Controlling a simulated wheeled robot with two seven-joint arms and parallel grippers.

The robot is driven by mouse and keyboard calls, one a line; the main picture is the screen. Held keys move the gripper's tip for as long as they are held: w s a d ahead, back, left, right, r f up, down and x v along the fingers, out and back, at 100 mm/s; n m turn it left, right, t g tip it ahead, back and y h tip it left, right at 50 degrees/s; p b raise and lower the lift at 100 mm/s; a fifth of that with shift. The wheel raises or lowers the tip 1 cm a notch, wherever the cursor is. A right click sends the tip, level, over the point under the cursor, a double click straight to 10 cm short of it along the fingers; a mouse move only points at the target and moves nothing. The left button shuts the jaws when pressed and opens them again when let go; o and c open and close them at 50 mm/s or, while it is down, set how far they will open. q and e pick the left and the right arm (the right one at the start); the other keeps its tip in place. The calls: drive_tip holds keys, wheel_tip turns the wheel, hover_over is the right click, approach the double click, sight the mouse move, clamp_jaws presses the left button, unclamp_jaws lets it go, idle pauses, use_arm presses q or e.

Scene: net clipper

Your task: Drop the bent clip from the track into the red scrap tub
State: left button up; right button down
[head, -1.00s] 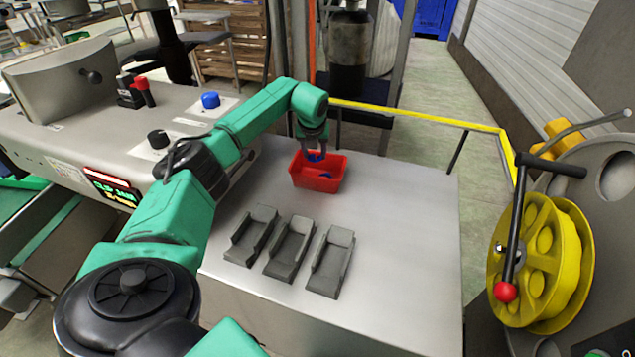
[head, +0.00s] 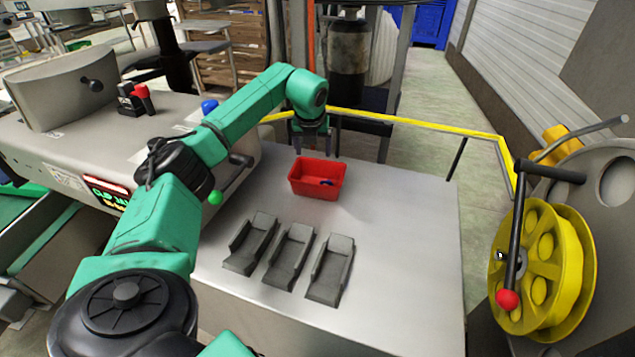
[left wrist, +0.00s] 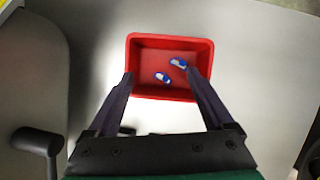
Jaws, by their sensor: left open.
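The red scrap tub (head: 301,186) stands on the metal table in the head view; its rim (left wrist: 133,50) also shows in the left wrist view. Two small blue and white clips lie apart on its floor: one nearer the middle (left wrist: 163,77), one nearer the far right (left wrist: 179,63). In the head view only a bit of blue (head: 327,182) shows inside. I cannot tell which clip is bent. My left gripper (head: 312,152) is open and empty above the tub's back edge. My right gripper is not in view. I cannot make out the track.
Several grey holders (head: 290,256) stand in a row in front of the tub. The machine (head: 120,140) with a dark lever (head: 240,160) is at the left. A yellow rail (head: 420,122) runs behind the table. A yellow wheel (head: 540,260) is at right. The table's right side is clear.

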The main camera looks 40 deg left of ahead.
use_arm(q)
drive_tip(key=v, duration=0.8)
drive_tip(key=shift+d+r, duration=0.1)
drive_tip(key=shift+r, duration=0.1)
